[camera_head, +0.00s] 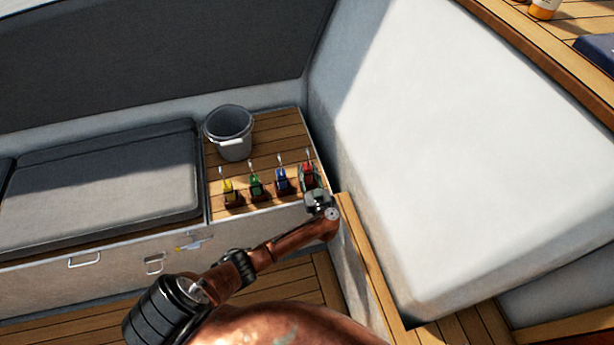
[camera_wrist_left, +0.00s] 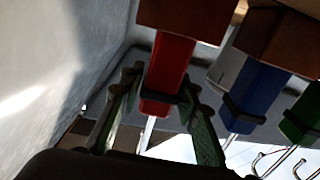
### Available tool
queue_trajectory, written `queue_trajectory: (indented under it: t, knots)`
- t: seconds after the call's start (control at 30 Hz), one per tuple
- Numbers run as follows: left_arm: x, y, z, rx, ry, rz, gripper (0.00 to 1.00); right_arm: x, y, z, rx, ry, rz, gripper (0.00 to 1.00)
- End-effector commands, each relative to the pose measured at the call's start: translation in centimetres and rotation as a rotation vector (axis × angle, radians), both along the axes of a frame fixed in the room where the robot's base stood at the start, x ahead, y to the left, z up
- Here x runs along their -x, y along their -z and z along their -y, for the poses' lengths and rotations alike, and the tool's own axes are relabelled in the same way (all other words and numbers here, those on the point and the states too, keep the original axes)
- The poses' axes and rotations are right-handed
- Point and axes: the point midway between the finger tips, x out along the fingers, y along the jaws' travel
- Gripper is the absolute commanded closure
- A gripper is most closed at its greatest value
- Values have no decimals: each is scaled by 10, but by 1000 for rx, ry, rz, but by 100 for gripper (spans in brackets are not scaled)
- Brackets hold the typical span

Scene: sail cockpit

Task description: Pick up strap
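Several coloured straps with metal hooks stand in brown blocks in a row on the wooden bench top: yellow (camera_head: 228,187), green (camera_head: 255,186), blue (camera_head: 281,178) and red (camera_head: 307,172). My left gripper (camera_head: 315,192) is at the red one, at the right end of the row. In the left wrist view the red strap (camera_wrist_left: 168,68) lies between the two green fingers of my left gripper (camera_wrist_left: 160,95), which are open on either side of it. The blue strap (camera_wrist_left: 255,92) and green strap (camera_wrist_left: 302,122) show beside it. My right gripper is not in view.
A grey bucket (camera_head: 230,133) stands behind the row. A dark grey cushion (camera_head: 105,185) lies to the left. A large white sloping wall (camera_head: 450,150) rises close to the right of my left gripper. A wooden ledge (camera_head: 365,260) runs below it.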

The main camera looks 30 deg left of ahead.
Motion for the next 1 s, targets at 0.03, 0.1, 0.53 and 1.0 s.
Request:
queue_trajectory:
  t: [0.03,0.1,0.53,1.0]
  knots:
    - [0,0,0,0,0,0,75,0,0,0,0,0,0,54]
    - [0,0,0,0,0,0,80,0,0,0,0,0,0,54]
    - [0,-1,0,-1,0,2,100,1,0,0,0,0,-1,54]
    - [-1,-42,1,3,1,8,100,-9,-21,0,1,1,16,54]
